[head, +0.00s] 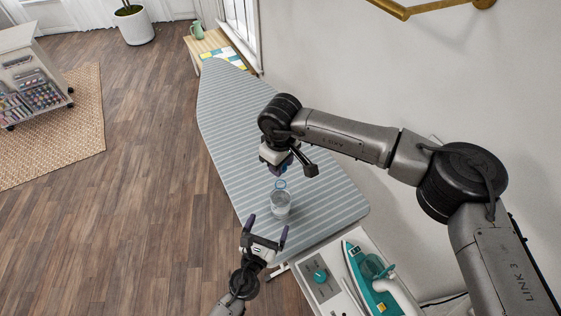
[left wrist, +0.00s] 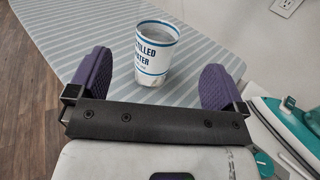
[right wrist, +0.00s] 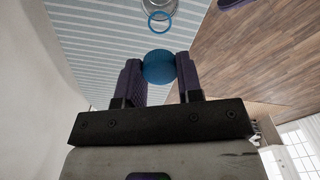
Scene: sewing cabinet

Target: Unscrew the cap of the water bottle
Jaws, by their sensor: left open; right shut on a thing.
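The clear water bottle (head: 280,207) stands upright on the striped ironing board (head: 232,125). My right gripper (right wrist: 160,75) is shut on the blue cap (right wrist: 159,67). The cap is clear of the bottle, whose open neck with a blue ring (right wrist: 159,22) shows apart from it in the right wrist view. In the head view the cap is small above the neck.
A teal and white iron (head: 372,283) stands on the end piece near the board's front edge. A wall runs along the right. The board behind the bottle is clear. A cart with coloured spools (head: 32,98) is far left.

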